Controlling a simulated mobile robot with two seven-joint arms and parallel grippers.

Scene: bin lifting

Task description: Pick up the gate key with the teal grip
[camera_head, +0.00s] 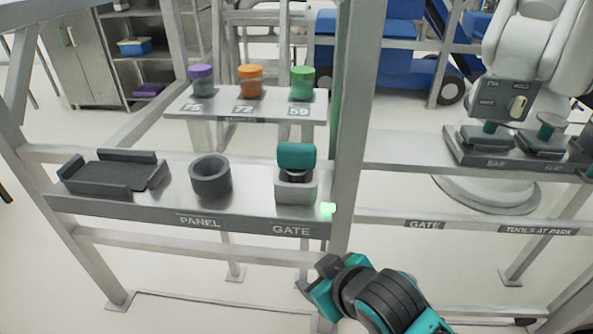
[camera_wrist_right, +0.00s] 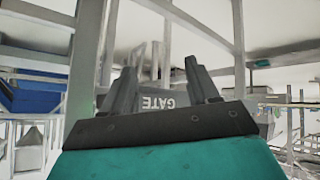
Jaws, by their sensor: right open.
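The gate key's teal grip (camera_head: 296,156) stands upright in a light grey block (camera_head: 296,190) on the shelf, above the GATE label. Its lower part is hidden inside the block. My right gripper (camera_head: 318,276) is below and in front of the shelf, to the right of the GATE label, apart from the key. In the right wrist view my right gripper's two fingers (camera_wrist_right: 160,85) stand apart with nothing between them, and the GATE label shows behind them. My left gripper is not in view.
A grey ring holder (camera_head: 210,178) and a dark tray (camera_head: 115,175) share the shelf (camera_head: 150,205). An upright post (camera_head: 350,130) stands just right of the key, with a lit green lamp (camera_head: 327,208). Purple, orange and green capped jars (camera_head: 250,82) stand behind.

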